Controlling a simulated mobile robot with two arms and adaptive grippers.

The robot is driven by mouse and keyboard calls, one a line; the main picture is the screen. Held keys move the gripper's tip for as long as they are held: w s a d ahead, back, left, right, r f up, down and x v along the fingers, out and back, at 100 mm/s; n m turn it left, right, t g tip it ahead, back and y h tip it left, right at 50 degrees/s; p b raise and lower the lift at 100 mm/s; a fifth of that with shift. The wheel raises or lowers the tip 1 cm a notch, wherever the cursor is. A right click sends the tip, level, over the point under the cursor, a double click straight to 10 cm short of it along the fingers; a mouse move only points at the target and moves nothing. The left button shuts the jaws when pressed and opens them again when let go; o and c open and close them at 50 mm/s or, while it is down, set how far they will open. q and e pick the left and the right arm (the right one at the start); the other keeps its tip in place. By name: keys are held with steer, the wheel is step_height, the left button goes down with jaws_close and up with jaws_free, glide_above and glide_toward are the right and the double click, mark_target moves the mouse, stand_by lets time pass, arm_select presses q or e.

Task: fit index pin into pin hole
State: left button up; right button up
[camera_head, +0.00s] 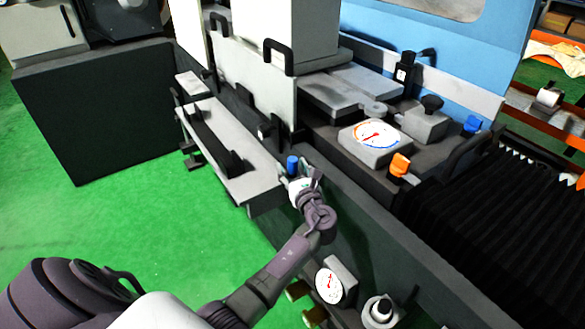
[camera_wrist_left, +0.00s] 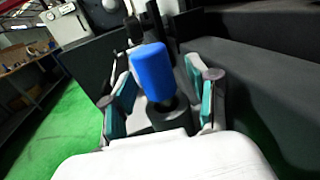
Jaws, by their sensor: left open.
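A blue-capped pin (camera_head: 292,164), which looks like the index pin, stands at the end of the grey shelf on the machine's front. In the left wrist view the blue cap (camera_wrist_left: 152,72) rises from a dark round base, tilted slightly. My left gripper (camera_head: 297,178) is at this pin. In the left wrist view my left gripper (camera_wrist_left: 158,88) is open, with its teal-padded fingers on either side of the pin and gaps between. I cannot make out the pin hole. My right gripper is not in view.
The grey shelf (camera_head: 262,180) and dark machine front lie close around the left gripper. An orange knob (camera_head: 399,165), a dial gauge (camera_head: 371,136) and another blue knob (camera_head: 472,124) are on the machine top. A second gauge (camera_head: 329,286) is lower down. Green floor (camera_head: 150,240) is clear at left.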

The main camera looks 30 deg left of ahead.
arm_select(q)
jaws_close()
steer(key=shift+r, duration=0.1)
stand_by(0.3)
